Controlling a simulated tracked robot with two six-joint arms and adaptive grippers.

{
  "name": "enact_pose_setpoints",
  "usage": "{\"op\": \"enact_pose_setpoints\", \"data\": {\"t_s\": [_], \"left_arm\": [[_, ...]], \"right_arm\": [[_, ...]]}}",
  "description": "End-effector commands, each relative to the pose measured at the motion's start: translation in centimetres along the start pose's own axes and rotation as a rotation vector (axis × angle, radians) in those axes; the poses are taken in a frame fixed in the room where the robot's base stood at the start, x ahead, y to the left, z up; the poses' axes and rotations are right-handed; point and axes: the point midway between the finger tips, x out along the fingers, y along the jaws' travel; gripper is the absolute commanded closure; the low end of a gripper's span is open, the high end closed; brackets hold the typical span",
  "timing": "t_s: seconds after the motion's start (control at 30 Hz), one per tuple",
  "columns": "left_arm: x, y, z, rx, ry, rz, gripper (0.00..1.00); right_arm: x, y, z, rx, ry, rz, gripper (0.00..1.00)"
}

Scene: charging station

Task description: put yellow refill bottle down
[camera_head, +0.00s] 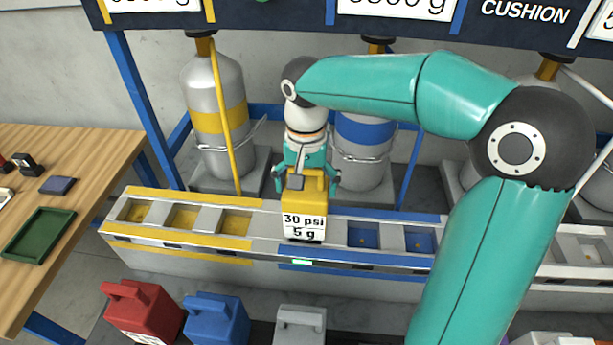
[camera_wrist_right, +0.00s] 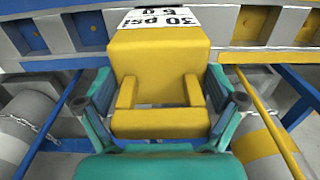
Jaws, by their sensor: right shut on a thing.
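The yellow refill bottle (camera_head: 306,190) stands upright at the station bench, with a white label reading "30 psi 5 g". It is at the left end of the blue-marked section, and it hides the slot under or behind it. My right gripper (camera_head: 306,177) is shut on the bottle from behind its top. In the right wrist view the bottle (camera_wrist_right: 160,60) sits between the two fingers of the gripper (camera_wrist_right: 160,100). I cannot tell whether the bottle's base rests fully in a slot. My left gripper is not in view.
The bench (camera_head: 180,250) has yellow-edged slots on the left and blue slots on the right. Grey cylinders with a yellow band (camera_head: 217,118) and a blue band (camera_head: 365,130) stand behind. Red (camera_head: 142,310), blue (camera_head: 216,318) and grey (camera_head: 300,322) bottles stand in front. A wooden table (camera_head: 75,160) is at left.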

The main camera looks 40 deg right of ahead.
Motion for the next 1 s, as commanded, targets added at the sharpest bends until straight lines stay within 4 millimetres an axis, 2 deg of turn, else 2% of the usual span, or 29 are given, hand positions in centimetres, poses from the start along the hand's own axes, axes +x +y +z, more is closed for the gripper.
{"op": "enact_pose_setpoints", "data": {"t_s": [0.27, 0.3, 0.77, 0.87, 1.0], "left_arm": [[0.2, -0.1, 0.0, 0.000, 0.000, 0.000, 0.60], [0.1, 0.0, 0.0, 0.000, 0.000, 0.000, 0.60], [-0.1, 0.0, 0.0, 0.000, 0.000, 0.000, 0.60], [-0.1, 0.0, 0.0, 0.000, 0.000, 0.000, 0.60], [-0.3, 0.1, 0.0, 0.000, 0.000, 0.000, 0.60]], "right_arm": [[0.0, -0.1, -0.1, 0.001, 0.003, -0.003, 0.76], [0.1, 0.0, 0.0, 0.000, 0.001, -0.001, 0.02], [-0.5, -0.1, -0.1, 0.000, 0.002, -0.002, 0.00], [-1.5, -0.1, -0.1, 0.000, 0.003, -0.003, 0.00], [-4.0, -0.1, -0.1, 0.000, 0.005, -0.006, 0.00]]}}
